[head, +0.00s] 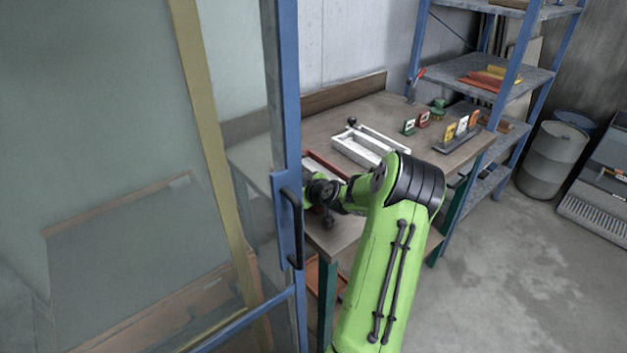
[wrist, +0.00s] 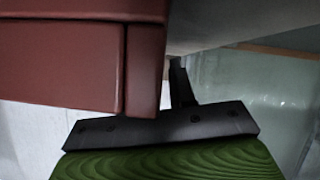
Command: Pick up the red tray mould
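The red tray mould (head: 328,163) lies on the workbench, partly hidden behind my wrist and the blue door frame; its red rim and pale inside show. In the wrist view its red side and corner (wrist: 75,62) fill the upper left, very close to my gripper (wrist: 178,85). One dark finger shows just right of the mould's corner. The other finger is hidden behind the mould, so I cannot tell whether my gripper is open or shut, or touches the mould. In the head view my gripper is largely hidden by my arm.
A white tray mould (head: 362,150) lies behind the red one on the workbench (head: 345,113). Small coloured holders (head: 462,128) stand at the bench's right end. A blue-framed glass door (head: 287,130) stands close left of my arm. Shelving (head: 460,72) and a barrel (head: 550,160) are right.

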